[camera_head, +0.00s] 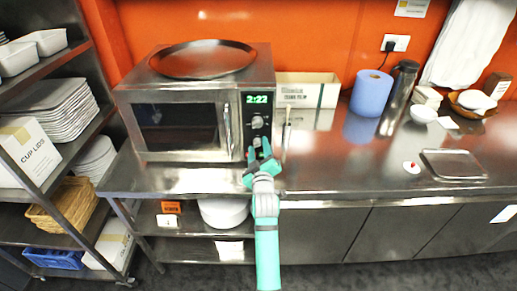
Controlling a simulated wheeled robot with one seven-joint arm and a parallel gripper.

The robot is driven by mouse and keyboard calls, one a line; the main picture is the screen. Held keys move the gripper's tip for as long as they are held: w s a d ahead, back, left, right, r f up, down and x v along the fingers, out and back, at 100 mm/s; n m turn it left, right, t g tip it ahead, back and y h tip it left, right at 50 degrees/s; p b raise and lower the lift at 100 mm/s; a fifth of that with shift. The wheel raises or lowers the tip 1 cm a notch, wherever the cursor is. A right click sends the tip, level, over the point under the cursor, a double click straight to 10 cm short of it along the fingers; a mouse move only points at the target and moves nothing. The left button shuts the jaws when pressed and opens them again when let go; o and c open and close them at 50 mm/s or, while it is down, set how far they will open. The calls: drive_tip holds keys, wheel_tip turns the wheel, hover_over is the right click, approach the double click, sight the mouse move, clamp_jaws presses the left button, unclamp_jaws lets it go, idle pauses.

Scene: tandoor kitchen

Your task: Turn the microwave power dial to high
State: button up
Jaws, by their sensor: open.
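The steel microwave (180,118) stands on the counter at the left of centre, its door closed. Its control panel at the right shows a green display (257,99) reading about 2:22. An upper dial (257,122) sits below the display, and a lower dial (256,142) sits under it, partly hidden by my gripper. My gripper (259,150) is open, its teal fingers pointing up in front of the lower part of the panel. I cannot tell whether the fingers touch the lower dial. The dial markings are too small to read.
A round steel tray (203,59) lies on top of the microwave. A white box (306,90), a blue paper roll (371,93) and a dark flask (398,97) stand to the right. A flat steel tray (453,164) lies farther right. Shelves (50,115) stand at the left.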

drive_tip(key=c, duration=1)
